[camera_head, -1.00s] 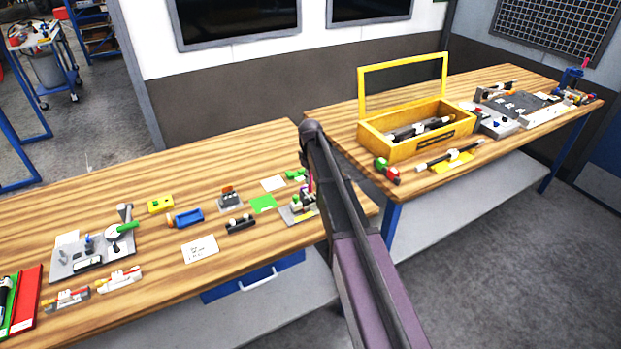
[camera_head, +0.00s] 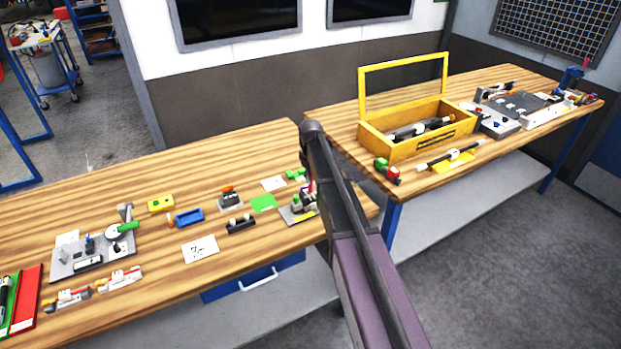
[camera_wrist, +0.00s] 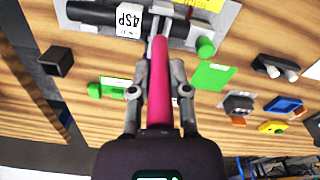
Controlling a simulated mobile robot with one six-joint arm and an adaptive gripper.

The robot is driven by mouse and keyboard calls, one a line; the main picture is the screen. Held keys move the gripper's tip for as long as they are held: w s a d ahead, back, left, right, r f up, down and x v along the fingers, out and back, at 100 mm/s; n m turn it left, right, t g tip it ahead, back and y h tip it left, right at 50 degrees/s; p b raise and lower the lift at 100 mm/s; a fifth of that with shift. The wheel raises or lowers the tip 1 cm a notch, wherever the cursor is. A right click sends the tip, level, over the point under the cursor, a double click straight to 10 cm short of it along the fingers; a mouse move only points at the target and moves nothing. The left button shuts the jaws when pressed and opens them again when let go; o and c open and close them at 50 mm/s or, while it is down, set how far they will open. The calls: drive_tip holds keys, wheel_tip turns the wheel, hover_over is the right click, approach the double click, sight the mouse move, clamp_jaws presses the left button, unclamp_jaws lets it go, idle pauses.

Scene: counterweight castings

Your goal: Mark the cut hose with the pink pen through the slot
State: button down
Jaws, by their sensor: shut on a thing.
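My gripper (camera_wrist: 155,75) is shut on the pink pen (camera_wrist: 159,95), which runs between its fingers and points away from the wrist. In the wrist view the pen's far end is close to a black hose piece (camera_wrist: 92,13) with a white "4SP" tag (camera_wrist: 129,19). I cannot tell whether the tip touches the hose or sits in a slot. In the head view the hose fixture (camera_head: 293,216) stands at the right end of the near bench, and my arm hides part of it and most of my gripper.
A green mat (camera_head: 263,204), a blue tray (camera_head: 189,217), a black block (camera_head: 240,225) and a white card (camera_head: 201,248) lie left of the fixture. A yellow toolbox (camera_head: 390,150) stands on the far bench. Bare wood lies between the scattered items.

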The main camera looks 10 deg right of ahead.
drive_tip(key=shift+f+b, duration=0.85)
idle(2.8)
drive_tip(key=shift+r, duration=0.1)
drive_tip(key=shift+r+p, duration=3.45)
drive_tip(key=shift+p, duration=0.1)
drive_tip(key=shift+f, duration=0.15)
